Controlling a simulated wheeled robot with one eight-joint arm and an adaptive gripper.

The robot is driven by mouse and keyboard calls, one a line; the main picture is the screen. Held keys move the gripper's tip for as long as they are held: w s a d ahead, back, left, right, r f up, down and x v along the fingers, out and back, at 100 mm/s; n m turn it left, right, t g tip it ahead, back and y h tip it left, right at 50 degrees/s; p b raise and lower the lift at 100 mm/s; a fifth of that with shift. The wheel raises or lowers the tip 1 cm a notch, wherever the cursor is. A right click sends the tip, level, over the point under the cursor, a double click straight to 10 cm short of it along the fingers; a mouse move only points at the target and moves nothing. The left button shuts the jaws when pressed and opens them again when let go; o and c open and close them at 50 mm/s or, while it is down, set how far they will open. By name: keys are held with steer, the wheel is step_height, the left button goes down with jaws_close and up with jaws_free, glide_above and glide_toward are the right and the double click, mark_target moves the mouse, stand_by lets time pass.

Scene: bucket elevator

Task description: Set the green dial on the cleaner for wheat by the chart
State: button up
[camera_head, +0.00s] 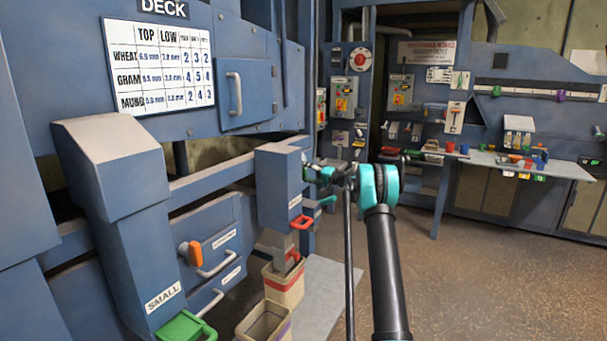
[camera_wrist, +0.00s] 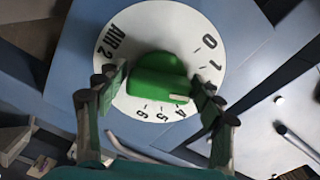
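The green dial (camera_wrist: 158,76) sits on a round white scale plate (camera_wrist: 117,78) marked AIR 2 on a blue panel, in the wrist view. The white mark on its bar points right and slightly down, near the 4; the numbers between 1 and 4 are hidden by a finger. My gripper (camera_wrist: 157,88) is open, one finger beside each end of the bar; contact is unclear. In the head view my gripper (camera_head: 325,174) is at the side of the cleaner, and the dial cannot be made out there. The chart (camera_head: 161,68) shows wheat small numbers 2, 3, 2; their headings are too small to read.
Below are a red handle (camera_head: 302,222), bins (camera_head: 284,287) and the SMALL chute (camera_head: 155,265) with a green handle (camera_head: 187,326). A workbench (camera_head: 490,161) stands at the back right. The floor at right is clear.

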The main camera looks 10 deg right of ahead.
steer(key=shift+o, duration=1)
steer(key=v, duration=1.2)
steer(key=shift+d, duration=0.1)
